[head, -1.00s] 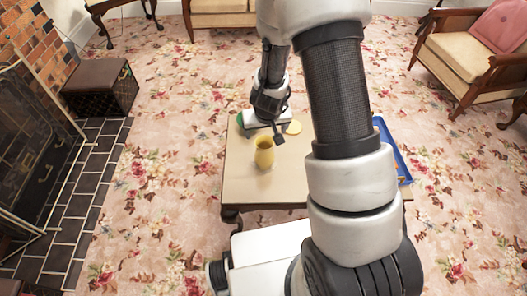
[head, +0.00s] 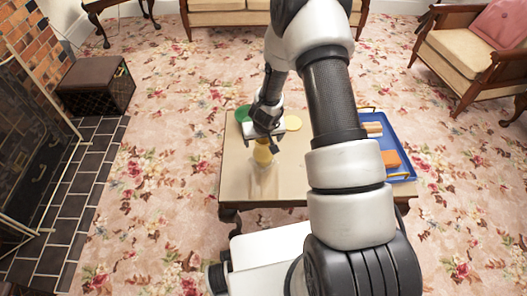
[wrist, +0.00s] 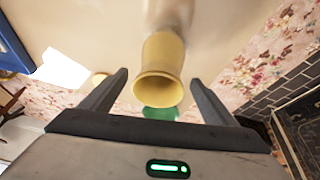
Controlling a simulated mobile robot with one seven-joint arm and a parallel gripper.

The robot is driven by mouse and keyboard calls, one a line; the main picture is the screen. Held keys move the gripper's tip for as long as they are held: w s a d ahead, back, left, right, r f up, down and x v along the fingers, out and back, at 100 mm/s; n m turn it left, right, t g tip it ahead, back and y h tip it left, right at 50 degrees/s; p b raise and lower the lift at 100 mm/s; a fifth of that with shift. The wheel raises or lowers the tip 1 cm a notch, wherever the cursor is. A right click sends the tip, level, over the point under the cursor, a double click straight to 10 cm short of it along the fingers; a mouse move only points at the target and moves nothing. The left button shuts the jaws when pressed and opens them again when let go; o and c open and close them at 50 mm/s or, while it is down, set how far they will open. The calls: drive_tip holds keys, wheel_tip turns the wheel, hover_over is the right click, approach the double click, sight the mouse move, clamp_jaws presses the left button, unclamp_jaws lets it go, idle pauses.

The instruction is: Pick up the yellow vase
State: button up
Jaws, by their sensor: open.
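The yellow vase (head: 263,156) stands on the low table (head: 236,178), left of its middle in the head view. My gripper (head: 262,148) is right above and behind the vase, partly hiding it. In the wrist view the vase (wrist: 161,60) shows its open rim toward the camera, between the two spread fingers of my gripper (wrist: 159,78). The fingers are open, with a gap on each side of the vase. I cannot tell how far the fingertips reach down along it.
A green round object (head: 243,113) and a flat yellow disc (head: 292,123) lie behind the vase. A blue tray (head: 407,166) at the table's right holds an orange block (head: 390,158) and a wooden-coloured item (head: 373,128). The table's front left is clear.

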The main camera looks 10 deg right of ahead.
drive_tip(key=shift+w+f, duration=0.1)
drive_tip(key=c, duration=1.8)
